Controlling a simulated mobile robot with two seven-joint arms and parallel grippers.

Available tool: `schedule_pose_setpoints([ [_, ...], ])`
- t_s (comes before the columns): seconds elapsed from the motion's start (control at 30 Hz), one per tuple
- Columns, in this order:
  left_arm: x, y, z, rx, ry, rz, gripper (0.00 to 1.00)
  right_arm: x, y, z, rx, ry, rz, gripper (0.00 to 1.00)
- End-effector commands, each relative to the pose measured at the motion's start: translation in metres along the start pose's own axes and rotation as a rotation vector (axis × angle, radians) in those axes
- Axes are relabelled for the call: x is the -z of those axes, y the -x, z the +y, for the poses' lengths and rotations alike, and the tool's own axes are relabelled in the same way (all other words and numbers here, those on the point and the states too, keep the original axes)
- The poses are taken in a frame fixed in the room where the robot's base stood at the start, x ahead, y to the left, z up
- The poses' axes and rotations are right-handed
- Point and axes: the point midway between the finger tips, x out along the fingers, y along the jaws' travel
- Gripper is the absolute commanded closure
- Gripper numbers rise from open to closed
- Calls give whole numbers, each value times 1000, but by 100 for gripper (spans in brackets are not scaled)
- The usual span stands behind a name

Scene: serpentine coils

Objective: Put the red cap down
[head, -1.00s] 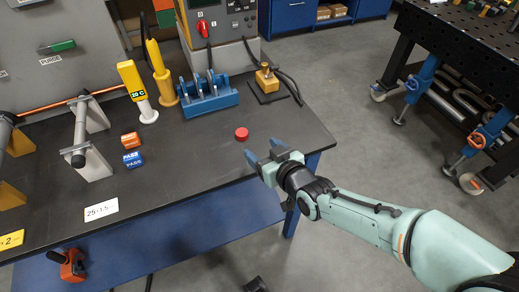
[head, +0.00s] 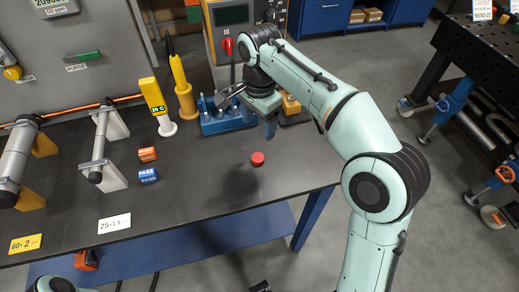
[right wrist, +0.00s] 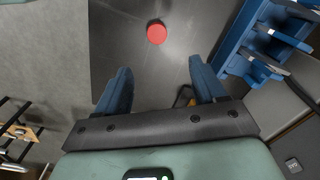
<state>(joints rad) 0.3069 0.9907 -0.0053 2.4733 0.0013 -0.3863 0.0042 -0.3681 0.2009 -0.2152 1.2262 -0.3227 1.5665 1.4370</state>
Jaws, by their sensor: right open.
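The red cap (head: 257,159) is a small round disc lying flat on the dark bench top, near the front right. My right gripper (head: 268,125) is above the bench, behind the cap in the head view, with its fingers pointing down. In the right wrist view the cap (right wrist: 156,32) shows beyond the two blue fingers, whose tips (right wrist: 162,80) are wide apart with nothing between them. The gripper is apart from the cap. My left gripper is out of view.
A blue fixture (head: 222,119) stands behind the cap, with a yellow block (head: 291,105) to its right, partly behind my arm. The bench (head: 195,190) around the cap is clear.

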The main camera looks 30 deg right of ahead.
Motion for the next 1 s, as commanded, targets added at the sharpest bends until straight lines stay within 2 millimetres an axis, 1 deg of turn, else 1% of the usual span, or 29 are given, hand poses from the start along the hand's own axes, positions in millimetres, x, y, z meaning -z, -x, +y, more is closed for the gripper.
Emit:
schedule_pose_setpoints([
  [0.07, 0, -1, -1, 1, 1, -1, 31, -2, -1, 1, -19, -20, 3, 30],
  [0.13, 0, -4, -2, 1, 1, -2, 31, -2, -9, 2, -25, -25, 3, 30],
  [0.3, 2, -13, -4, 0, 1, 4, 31, -1, -44, 4, -26, -25, 3, 30],
  [0.4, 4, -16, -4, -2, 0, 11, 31, -2, -61, 4, -25, -24, 2, 30],
  [0.5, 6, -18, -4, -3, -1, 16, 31, -2, -73, 4, -23, -24, 2, 30],
  [0.67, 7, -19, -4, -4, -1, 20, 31, -2, -82, 4, -22, -24, 2, 30],
  [0.77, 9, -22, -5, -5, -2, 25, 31, -3, -95, 4, -23, -23, 2, 30],
  [0.9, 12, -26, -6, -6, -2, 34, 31, -4, -117, 4, -24, -23, 2, 30],
  [1.0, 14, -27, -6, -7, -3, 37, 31, -4, -128, 4, -23, -24, 2, 30],
])
